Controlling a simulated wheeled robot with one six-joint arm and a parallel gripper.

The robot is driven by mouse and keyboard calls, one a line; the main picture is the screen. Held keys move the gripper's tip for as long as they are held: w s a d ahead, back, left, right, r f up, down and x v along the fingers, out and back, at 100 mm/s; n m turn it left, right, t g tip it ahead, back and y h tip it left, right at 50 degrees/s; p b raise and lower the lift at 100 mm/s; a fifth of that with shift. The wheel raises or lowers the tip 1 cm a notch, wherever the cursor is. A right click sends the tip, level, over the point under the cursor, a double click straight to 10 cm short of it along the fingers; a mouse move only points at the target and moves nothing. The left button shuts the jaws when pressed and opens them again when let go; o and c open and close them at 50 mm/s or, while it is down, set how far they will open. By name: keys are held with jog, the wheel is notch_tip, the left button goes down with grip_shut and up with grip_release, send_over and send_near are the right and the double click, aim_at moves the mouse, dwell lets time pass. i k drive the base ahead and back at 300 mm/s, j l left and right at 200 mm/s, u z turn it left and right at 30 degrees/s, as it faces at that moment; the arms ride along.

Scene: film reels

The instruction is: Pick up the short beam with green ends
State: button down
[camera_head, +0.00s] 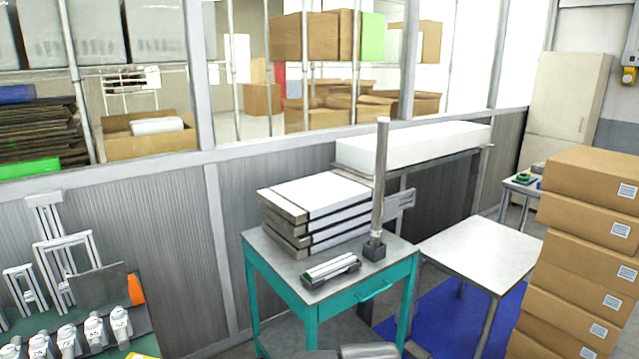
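My gripper is not clearly in view. Only some grey parts, perhaps of my own arm, show at the bottom edge, below the table's front.
A stack of boxed slabs (322,192) stands behind the beam. An upright post (381,180) on a dark block (374,251) stands to its right. A white table (480,248) and stacked cartons (590,262) are farther right. White devices (95,332) are at lower left.

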aim_at(335, 266)
jog(key=i+l+u, duration=0.15)
jog(key=i, duration=0.3)
jog(key=i+l+u, duration=0.2)
jog(key=i, duration=0.25)
jog(key=i+l+u, duration=0.15)
jog(key=i, duration=0.3)
